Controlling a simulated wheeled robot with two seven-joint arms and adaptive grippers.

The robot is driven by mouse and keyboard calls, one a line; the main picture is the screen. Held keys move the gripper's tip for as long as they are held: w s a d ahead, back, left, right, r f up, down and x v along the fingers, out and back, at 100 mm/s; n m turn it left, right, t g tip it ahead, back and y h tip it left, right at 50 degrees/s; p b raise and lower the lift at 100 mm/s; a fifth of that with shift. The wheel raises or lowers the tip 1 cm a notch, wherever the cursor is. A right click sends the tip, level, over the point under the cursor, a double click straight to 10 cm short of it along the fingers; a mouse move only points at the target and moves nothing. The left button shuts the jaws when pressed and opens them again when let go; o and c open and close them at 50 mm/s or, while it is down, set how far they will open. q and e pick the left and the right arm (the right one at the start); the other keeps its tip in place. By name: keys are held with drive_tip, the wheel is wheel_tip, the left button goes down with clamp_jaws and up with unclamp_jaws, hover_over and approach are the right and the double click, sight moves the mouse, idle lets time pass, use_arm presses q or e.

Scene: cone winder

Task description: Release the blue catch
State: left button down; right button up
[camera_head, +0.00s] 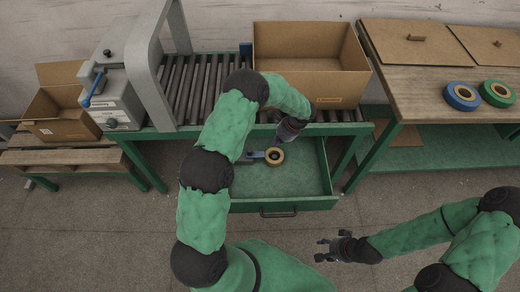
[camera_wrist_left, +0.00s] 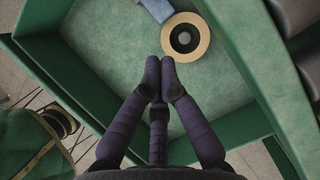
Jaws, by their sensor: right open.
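A blue lever (camera_head: 94,88), which looks like the blue catch, sits on the front of the grey machine head (camera_head: 115,95) at the left end of the roller conveyor. My left gripper (camera_head: 287,134) is far to its right, above the open green drawer (camera_head: 300,184). In the left wrist view its fingertips (camera_wrist_left: 160,66) are together with nothing seen between them. A tan tape roll (camera_head: 274,156) lies in the drawer beside a blue-grey tool; the roll also shows just beyond the fingertips (camera_wrist_left: 185,38). My right gripper (camera_head: 328,249) is open and empty over the floor.
A large open carton (camera_head: 310,85) stands on the conveyor rollers (camera_head: 200,85). A smaller open carton (camera_head: 62,125) is on the left bench. The right table (camera_head: 425,85) holds a blue tape roll (camera_head: 461,96) and a green tape roll (camera_head: 497,93). Floor in front is clear.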

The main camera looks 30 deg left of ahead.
sight(248, 152)
use_arm(q)
drive_tip(key=shift+f, duration=0.1)
drive_tip(key=b+x, duration=0.3)
drive_tip(key=x, duration=0.6)
drive_tip(key=shift+s+f, duration=0.1)
drive_tip(key=shift+f, duration=0.05)
drive_tip(key=a, duration=0.1)
drive_tip(key=a+b, duration=0.1)
drive_tip(key=a, duration=0.1)
drive_tip(key=shift+s+f+b, duration=0.25)
drive_tip(key=shift+s+b, duration=0.05)
drive_tip(key=shift+s, duration=0.1)
drive_tip(key=shift+s+a, duration=0.15)
drive_tip(key=shift+a, duration=0.45)
drive_tip(key=shift+r, duration=0.1)
drive_tip(key=s+a, duration=0.2)
drive_tip(key=a, duration=0.2)
drive_tip(key=shift+s+a, duration=0.25)
drive_tip(key=shift+s, duration=0.15)
drive_tip(key=shift+d, duration=0.1)
